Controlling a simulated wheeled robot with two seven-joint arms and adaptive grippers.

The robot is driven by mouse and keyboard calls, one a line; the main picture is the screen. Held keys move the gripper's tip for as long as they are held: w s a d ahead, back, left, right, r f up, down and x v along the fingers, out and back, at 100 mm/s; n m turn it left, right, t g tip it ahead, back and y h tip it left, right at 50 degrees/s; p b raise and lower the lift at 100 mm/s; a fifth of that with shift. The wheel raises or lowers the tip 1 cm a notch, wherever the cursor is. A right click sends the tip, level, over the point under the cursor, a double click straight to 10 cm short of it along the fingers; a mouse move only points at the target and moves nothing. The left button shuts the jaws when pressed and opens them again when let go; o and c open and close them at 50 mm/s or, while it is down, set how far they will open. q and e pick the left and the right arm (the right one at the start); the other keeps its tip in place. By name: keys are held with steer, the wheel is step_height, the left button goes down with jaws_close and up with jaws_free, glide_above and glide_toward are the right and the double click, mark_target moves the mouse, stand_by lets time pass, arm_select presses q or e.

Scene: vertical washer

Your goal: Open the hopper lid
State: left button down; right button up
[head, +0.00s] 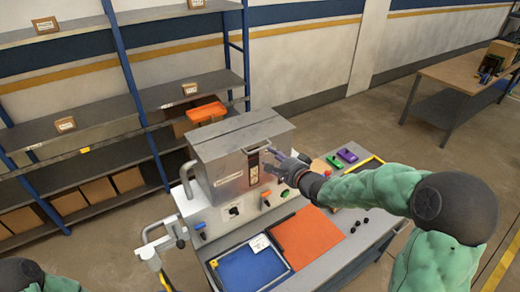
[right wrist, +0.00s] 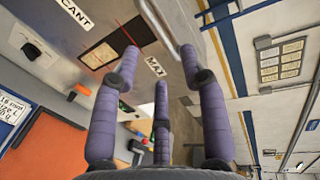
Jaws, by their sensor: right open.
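The hopper is a grey metal box on the machine, and its flat hopper lid (head: 240,132) lies shut on top. My right gripper (head: 270,158) is at the box's right front, just below the lid's front edge. In the right wrist view its purple fingers (right wrist: 160,55) are spread open and empty. A bare metal bar (right wrist: 158,25), which looks like a handle, lies just ahead of and between the fingertips; I cannot tell whether they touch it. The box face (right wrist: 75,45) shows a dark level window and a "MAX" label. My left gripper is out of view.
A blue tray (head: 250,268) and an orange mat (head: 307,236) lie on the bench in front of the box. Green and purple parts (head: 347,155) sit to the right. A shelf rack (head: 90,120) stands behind left. A grey side pipe (head: 187,178) sticks out at the box's left.

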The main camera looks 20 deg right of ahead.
mark_target(260, 150)
steer(key=x, duration=0.8)
steer(key=shift+w+f+p, duration=0.1)
steer(key=shift+p, duration=0.3)
jaws_close()
